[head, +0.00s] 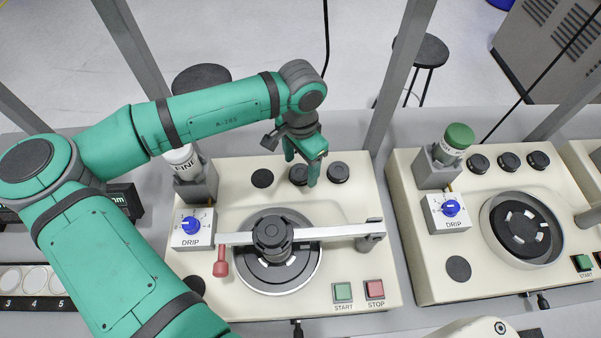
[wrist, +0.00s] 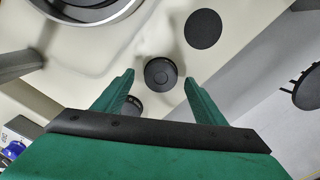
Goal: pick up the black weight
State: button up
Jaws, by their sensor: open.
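Several black weights are on the cream machine (head: 345,215). The middle one at the back (head: 298,174) is a short round black cylinder, partly hidden by my gripper (head: 302,168) in the head view. In the wrist view this weight (wrist: 160,73) shows between the fingertips of my gripper (wrist: 159,78), with gaps on both sides. My gripper is open and empty. How high the fingertips are above the machine is hard to tell.
A metal bar (head: 335,231) with a black knob (head: 272,232) crosses the round plate in front. A similar machine (head: 440,270) stands right.

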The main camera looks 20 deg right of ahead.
jog(key=shift+w+f, duration=0.1)
jog(key=shift+f, duration=0.75)
jog(key=c, duration=1.2)
jog(key=shift+r, duration=0.15)
